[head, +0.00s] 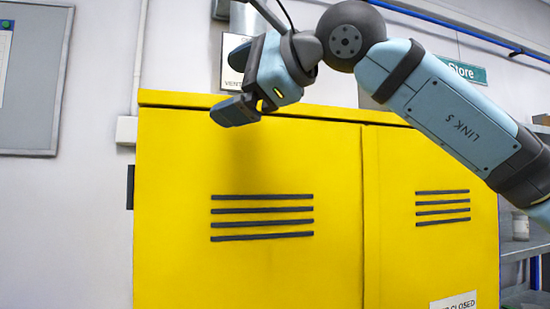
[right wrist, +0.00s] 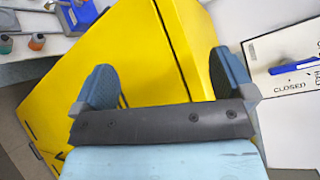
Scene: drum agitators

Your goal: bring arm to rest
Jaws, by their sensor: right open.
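My right arm (head: 440,105) comes in from the right edge in the head view and bends down at a dark round joint. My right gripper (head: 237,111) hangs at its end, in front of the top edge of a yellow cabinet (head: 270,170). In the right wrist view the gripper (right wrist: 165,80) has its two blue-grey fingers wide apart, with nothing between them but the cabinet (right wrist: 130,45) beyond. My left gripper is in neither view.
The cabinet has dark vent slots and a sign (head: 455,301) reading "CLOSED". Shelving (head: 525,250) stands at the right. A grey framed board (head: 35,100) hangs at the left.

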